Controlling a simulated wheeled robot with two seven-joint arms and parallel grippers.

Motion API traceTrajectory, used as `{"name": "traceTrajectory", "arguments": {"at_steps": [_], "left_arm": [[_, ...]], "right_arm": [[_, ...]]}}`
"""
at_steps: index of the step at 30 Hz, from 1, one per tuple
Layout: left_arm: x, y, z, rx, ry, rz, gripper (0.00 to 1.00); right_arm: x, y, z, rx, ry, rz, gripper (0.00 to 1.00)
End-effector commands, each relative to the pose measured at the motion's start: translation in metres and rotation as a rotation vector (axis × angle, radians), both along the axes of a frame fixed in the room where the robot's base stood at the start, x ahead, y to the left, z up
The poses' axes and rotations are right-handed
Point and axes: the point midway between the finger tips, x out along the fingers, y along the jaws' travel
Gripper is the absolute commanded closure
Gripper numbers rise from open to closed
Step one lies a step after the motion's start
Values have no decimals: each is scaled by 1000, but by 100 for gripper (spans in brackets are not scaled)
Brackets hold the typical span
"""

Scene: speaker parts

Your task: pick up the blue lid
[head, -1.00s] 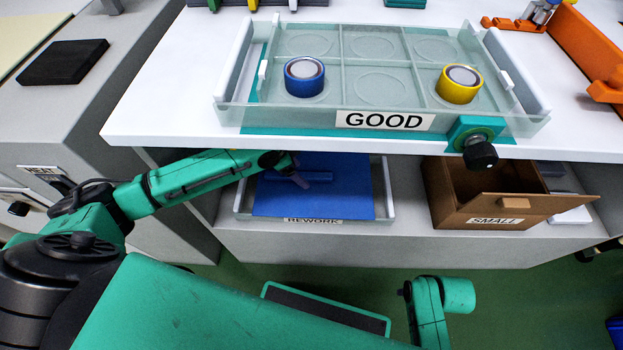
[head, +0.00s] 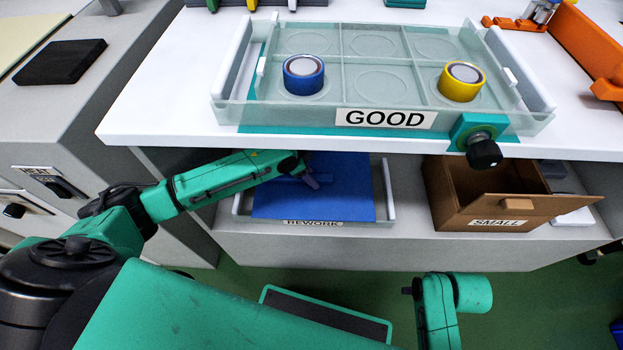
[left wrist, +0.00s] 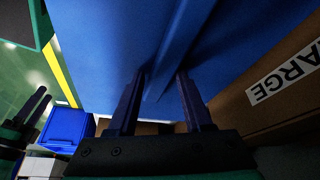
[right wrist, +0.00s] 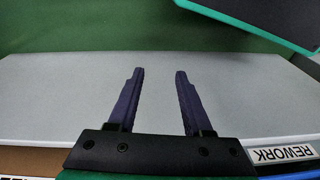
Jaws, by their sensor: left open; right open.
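The blue lid (head: 345,195) is a flat blue panel with a raised ridge handle. It lies on the REWORK tray (head: 389,190) on the lower shelf. My left gripper (head: 312,181) is over the lid's upper middle, by the ridge. In the left wrist view the lid (left wrist: 110,40) fills the top, and its ridge runs down toward the gap between the open fingers (left wrist: 160,75). I cannot tell whether they touch it. My right gripper (right wrist: 157,75) is open and empty, facing the grey shelf edge and green floor.
The white table above the shelf overhangs my left arm and carries the clear GOOD tray (head: 300,118). A brown SMALL box (head: 460,205) stands right of the REWORK tray. In the left wrist view a brown box labelled LARGE (left wrist: 240,110) is close on the right.

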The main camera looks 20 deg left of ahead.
Motion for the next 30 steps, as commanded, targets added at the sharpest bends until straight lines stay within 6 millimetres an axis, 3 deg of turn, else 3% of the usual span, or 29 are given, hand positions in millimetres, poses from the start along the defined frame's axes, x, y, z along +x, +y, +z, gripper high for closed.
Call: {"name": "traceTrajectory", "arguments": {"at_steps": [1,3,19,30], "left_arm": [[0,0,-1,2,1,0,75],[0,0,-1,1,2,1,100],[0,1,-1,2,0,0,100],[-5,-1,40,2,3,-2,100]], "right_arm": [[0,0,0,0,0,0,50],[0,0,0,0,0,0,50],[0,0,-7,0,0,0,50],[-5,-6,-42,-17,13,-12,50]]}}
